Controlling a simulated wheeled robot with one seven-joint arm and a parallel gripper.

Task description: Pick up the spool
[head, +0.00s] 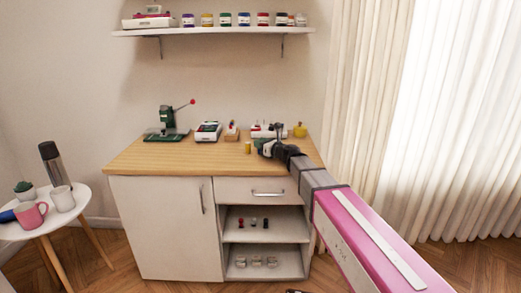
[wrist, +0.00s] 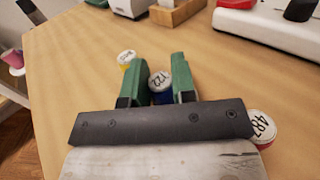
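A blue spool (wrist: 161,92) with a white top marked 122 is between the two green fingers of my gripper (wrist: 160,64) in the wrist view. Both fingers look very close to its sides; I cannot tell whether they touch it. A yellow spool (wrist: 126,58) is just beyond the left finger and partly hidden by it; a yellow spool also shows in the head view (head: 248,147), left of my gripper (head: 266,150).
The wooden worktop (head: 165,155) is clear at its front left. A green press (head: 168,125), a white box (head: 208,132) and a white machine (wrist: 268,25) stand along the back. A small wooden box (wrist: 177,12) lies beyond my fingers. A shelf (head: 215,31) hangs above.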

